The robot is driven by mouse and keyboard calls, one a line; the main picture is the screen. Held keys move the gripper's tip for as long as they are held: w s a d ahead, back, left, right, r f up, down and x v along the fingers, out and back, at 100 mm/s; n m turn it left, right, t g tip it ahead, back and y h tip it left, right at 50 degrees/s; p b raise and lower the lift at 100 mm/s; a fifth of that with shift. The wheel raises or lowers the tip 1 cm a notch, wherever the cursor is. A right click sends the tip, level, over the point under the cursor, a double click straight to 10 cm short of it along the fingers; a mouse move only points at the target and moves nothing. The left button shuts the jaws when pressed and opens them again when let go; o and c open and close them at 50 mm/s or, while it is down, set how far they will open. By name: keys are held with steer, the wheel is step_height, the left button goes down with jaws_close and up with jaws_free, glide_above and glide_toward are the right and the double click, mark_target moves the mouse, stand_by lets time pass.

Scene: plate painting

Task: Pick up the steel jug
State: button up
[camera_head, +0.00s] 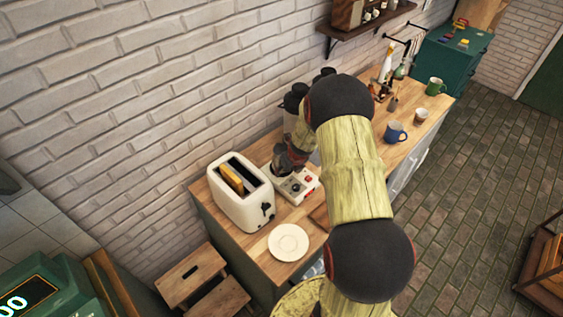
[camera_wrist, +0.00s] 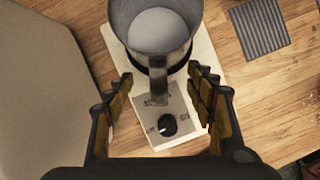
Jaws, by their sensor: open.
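The steel jug (camera_wrist: 122,18) shows at the top of the wrist view. It is a grey metal jug with white contents, standing on a white appliance base (camera_wrist: 203,62) that has a black dial. Its handle (camera_wrist: 158,84) points down the picture toward my gripper (camera_wrist: 162,92). My gripper is open, with one finger on each side of the handle and a gap to it on both sides. In the head view the white base (camera_head: 293,186) shows beside the toaster, and my arm hides most of the jug.
A cream toaster (camera_head: 241,205) with bread stands close at the left. A white plate (camera_head: 288,242) lies on the wooden counter (camera_head: 250,247) in front. A blue mug (camera_head: 396,132) and a green mug (camera_head: 435,86) stand farther right. A brick wall runs behind the counter.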

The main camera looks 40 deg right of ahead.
steer(key=shift+w+f, duration=0.2)
steer(key=shift+f, duration=0.2)
steer(key=shift+c, duration=0.6)
jaws_close()
stand_by(0.5)
